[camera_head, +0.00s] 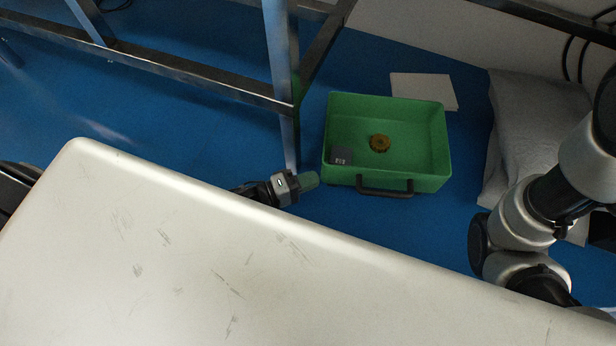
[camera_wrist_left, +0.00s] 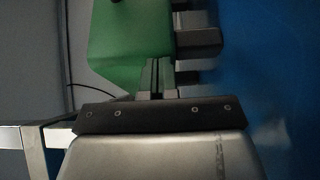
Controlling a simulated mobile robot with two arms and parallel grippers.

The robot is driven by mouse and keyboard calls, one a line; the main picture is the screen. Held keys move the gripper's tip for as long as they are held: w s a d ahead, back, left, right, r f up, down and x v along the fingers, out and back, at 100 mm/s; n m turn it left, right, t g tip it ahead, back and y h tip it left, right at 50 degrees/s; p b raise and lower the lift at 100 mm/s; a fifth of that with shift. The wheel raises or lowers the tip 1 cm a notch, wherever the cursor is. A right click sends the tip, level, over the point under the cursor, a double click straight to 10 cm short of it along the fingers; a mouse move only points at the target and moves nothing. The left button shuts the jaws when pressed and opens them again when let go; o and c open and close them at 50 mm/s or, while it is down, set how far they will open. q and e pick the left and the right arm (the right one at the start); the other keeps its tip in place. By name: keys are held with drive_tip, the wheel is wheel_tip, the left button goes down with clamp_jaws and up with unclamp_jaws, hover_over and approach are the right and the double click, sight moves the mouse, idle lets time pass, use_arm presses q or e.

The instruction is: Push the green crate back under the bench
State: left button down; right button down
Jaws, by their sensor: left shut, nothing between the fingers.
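The green crate (camera_head: 437,150) stands upright on the blue floor, just right of a bench leg. Its dark handle (camera_head: 385,190) is on the side nearest me. An orange-brown gear-like part (camera_head: 379,143) and a small dark block (camera_head: 341,155) lie inside it. My left gripper (camera_head: 311,180) is shut and empty, low by the crate's near left corner. In the left wrist view its closed fingers (camera_wrist_left: 157,74) point at the crate's green wall (camera_wrist_left: 130,45), with the handle (camera_wrist_left: 198,42) beside them. I cannot tell whether they touch. The right gripper is out of view.
The bench's metal frame (camera_head: 190,81) and leg (camera_head: 283,90) stand left of the crate. A pale flat sheet (camera_head: 425,88) lies behind the crate. A grey cloth-like heap (camera_head: 530,115) lies to its right, near the wall. Blue floor is clear in front of the crate.

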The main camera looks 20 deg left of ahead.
sight(330, 182)
use_arm(q)
drive_tip(key=d, duration=0.3)
drive_tip(key=shift+r+p, duration=0.15)
drive_tip(key=shift+p, duration=0.25)
drive_tip(key=shift+d, duration=0.15)
